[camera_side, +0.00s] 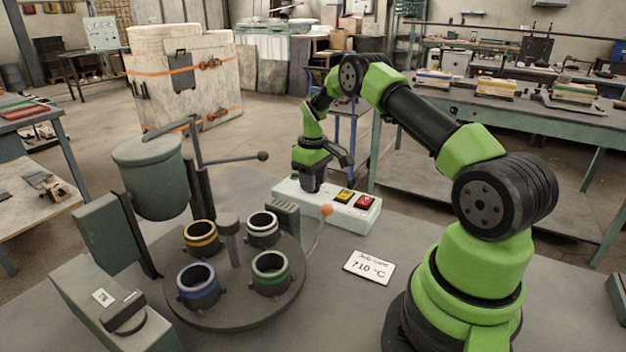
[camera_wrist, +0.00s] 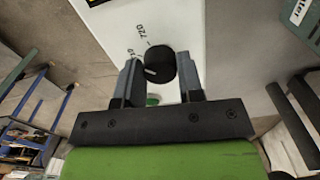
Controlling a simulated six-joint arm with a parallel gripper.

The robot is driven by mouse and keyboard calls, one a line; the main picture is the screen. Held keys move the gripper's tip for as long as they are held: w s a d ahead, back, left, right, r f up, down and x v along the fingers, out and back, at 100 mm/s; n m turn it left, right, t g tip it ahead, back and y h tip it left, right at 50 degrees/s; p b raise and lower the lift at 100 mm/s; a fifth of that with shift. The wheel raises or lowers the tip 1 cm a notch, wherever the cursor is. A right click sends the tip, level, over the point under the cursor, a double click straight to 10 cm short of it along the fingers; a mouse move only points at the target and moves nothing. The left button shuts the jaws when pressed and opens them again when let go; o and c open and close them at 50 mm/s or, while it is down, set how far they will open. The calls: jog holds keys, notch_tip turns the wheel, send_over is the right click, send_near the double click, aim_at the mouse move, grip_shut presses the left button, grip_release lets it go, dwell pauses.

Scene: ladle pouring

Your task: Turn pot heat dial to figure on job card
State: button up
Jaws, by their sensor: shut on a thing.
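The job card (camera_side: 369,267) lies on the table and reads 710 °C. The white control box (camera_side: 352,213) stands behind it. My gripper (camera_side: 311,185) points down over the left part of the box and hides the dial in the side view. In the wrist view the black dial (camera_wrist: 160,67) sits between the fingers of my gripper (camera_wrist: 159,80), which are shut on its sides. A light pointer mark shows on the dial's lower left. The scale figure 720 is readable above the dial; another figure by the left finger is partly hidden.
The box has a yellow button (camera_side: 345,196) and a red button (camera_side: 366,202). A lever with an orange knob (camera_side: 326,210) stands before it. To the left are a turntable (camera_side: 235,305) with several ringed moulds and the grey-green pot (camera_side: 150,180).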

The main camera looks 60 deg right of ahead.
jog(key=shift+n, duration=1.6)
jog(key=o, duration=0.9)
notch_tip(320, 180, up, 10)
